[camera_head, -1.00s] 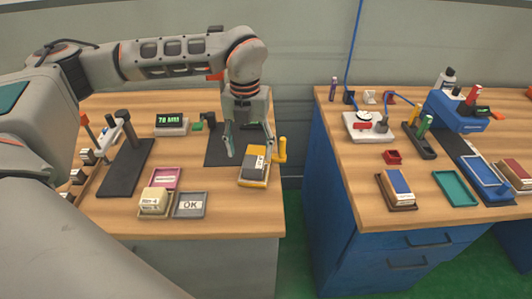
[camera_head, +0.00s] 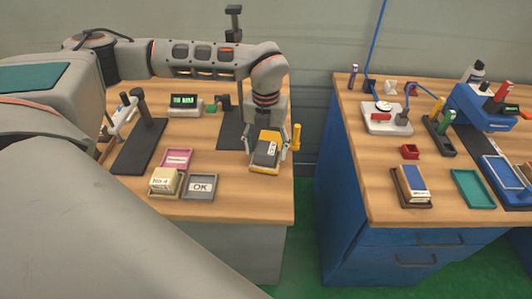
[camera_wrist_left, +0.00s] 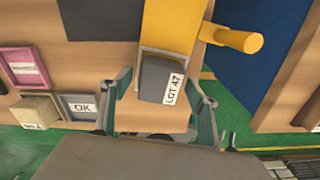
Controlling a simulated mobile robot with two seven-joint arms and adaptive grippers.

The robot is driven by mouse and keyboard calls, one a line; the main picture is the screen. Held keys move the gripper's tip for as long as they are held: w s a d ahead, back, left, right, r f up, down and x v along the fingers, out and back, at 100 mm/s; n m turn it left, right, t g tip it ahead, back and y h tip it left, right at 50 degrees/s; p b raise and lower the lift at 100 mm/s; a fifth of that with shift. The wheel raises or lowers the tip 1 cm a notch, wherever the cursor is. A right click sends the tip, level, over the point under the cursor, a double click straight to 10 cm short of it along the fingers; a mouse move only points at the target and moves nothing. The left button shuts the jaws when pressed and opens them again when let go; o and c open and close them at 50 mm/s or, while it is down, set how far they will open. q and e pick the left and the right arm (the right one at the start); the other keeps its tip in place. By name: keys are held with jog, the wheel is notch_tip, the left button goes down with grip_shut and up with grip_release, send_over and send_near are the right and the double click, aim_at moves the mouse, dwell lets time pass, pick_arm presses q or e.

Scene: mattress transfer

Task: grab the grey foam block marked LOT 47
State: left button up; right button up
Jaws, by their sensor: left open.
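The grey foam block (camera_head: 266,152) lies at the right edge of the left table, on a yellow piece (camera_head: 264,165). In the left wrist view the block (camera_wrist_left: 157,78) shows its white LOT 47 label (camera_wrist_left: 174,88). My left gripper (camera_head: 266,150) is open, with a finger on either side of the block. In the left wrist view its fingers (camera_wrist_left: 160,92) stand apart, flanking the block. I cannot tell whether they touch it. My right gripper is not in view.
A yellow handle (camera_head: 296,137) stands close right of the block. A pink tray (camera_head: 177,159), a cream block (camera_head: 164,181) and a grey OK tray (camera_head: 200,187) lie to its left. A gap separates this table from the blue bench (camera_head: 343,190).

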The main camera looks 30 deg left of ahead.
pick_arm(q)
jog(key=c, duration=1.1)
jog(key=shift+r, duration=0.1)
